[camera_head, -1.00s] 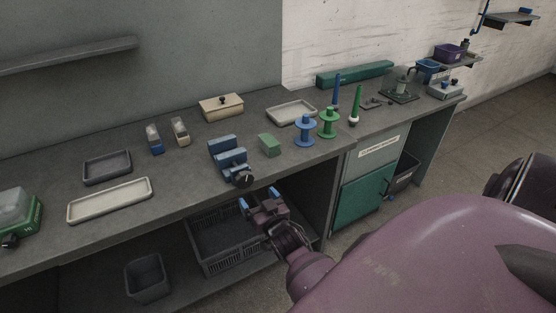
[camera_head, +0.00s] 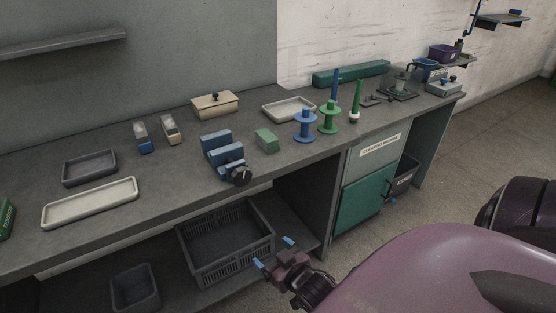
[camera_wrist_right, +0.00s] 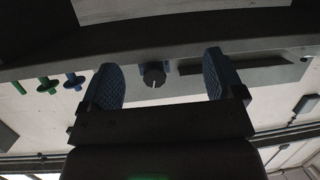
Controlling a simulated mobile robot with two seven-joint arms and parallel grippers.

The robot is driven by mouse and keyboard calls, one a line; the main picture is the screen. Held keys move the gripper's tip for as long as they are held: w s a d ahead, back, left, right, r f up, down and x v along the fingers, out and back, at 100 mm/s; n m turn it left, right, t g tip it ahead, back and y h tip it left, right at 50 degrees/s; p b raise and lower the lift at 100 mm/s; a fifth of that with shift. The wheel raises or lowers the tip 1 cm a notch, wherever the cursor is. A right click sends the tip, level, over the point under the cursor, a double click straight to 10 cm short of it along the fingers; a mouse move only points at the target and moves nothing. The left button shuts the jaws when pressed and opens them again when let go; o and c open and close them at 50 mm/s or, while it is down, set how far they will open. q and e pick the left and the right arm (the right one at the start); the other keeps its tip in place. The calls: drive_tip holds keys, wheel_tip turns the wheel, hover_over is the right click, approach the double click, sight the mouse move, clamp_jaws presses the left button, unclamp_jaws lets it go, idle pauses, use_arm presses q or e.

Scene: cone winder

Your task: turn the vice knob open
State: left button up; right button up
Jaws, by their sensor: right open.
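The blue vice (camera_head: 222,152) sits near the front edge of the grey bench. Its round black knob (camera_head: 239,176) faces the front of the bench. My right gripper (camera_head: 274,251) is open and empty, lower than the bench top and in front of it, apart from the knob. In the right wrist view the knob (camera_wrist_right: 154,74) shows between the two blue fingers of my right gripper (camera_wrist_right: 160,82), beyond them, with a pale line on its face. The vice body is mostly hidden in that view. My left gripper is out of view.
A green block (camera_head: 266,139) stands right of the vice, then a blue spool (camera_head: 305,127) and a green spool (camera_head: 329,117). A white tray (camera_head: 90,203) lies to the left. A dark crate (camera_head: 226,243) sits on the shelf below, beside my right gripper.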

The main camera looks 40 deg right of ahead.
use_arm(q)
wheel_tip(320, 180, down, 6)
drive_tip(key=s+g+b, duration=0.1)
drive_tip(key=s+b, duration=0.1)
drive_tip(key=b, duration=0.1)
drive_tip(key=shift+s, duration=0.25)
use_arm(e)
drive_tip(key=s+a+f+n+g+y, duration=0.1)
drive_tip(key=s+a+f+g, duration=0.1)
drive_tip(key=s+f, duration=0.3)
drive_tip(key=shift+s+a+f, duration=0.2)
drive_tip(key=shift+a+f, duration=0.1)
drive_tip(key=shift+f, duration=0.2)
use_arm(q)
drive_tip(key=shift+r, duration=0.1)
